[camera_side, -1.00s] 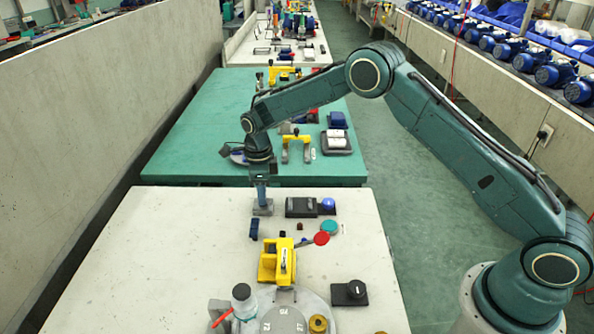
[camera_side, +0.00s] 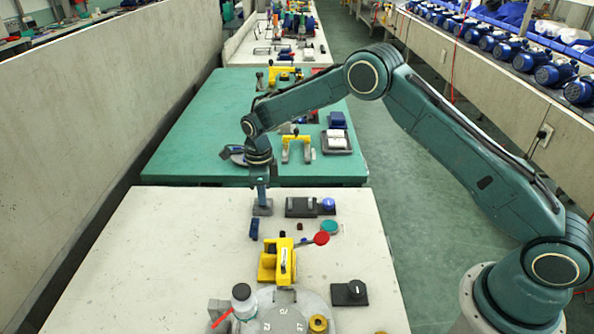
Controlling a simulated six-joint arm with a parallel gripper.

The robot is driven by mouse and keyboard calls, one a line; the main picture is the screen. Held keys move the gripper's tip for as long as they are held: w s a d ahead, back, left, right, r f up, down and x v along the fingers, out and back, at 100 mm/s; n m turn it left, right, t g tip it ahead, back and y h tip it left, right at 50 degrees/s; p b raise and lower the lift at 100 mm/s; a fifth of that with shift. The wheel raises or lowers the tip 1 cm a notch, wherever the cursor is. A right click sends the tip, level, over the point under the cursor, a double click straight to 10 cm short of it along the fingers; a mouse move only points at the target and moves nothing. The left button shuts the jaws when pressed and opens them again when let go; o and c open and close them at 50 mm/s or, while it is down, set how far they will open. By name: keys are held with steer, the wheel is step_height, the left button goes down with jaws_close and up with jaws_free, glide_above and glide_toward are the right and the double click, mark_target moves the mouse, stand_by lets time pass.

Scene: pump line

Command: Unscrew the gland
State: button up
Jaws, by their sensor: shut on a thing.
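My gripper (camera_side: 262,200) points straight down at a small grey block (camera_side: 262,210) near the far edge of the pale table. It is shut on a small part at the top of this block. That part is probably the gland, but it is too small and too covered by the jaws to make out. A brass-coloured round part (camera_side: 318,324) sits apart at the near right of a grey disc.
Right of my gripper are a dark box (camera_side: 300,207) and a blue dome (camera_side: 328,205). A small blue part (camera_side: 254,228) lies close in front. A yellow fixture (camera_side: 277,261) with a red-knobbed lever (camera_side: 321,238), a dark-capped bottle (camera_side: 243,300) and a black box (camera_side: 349,293) stand nearer.

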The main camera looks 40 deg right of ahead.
steer(key=o, duration=0.3)
jaws_close()
steer(key=shift+n, duration=0.3)
steer(key=n, duration=0.6)
steer(key=shift+o, duration=1.7)
jaws_free()
steer(key=shift+r, duration=0.1)
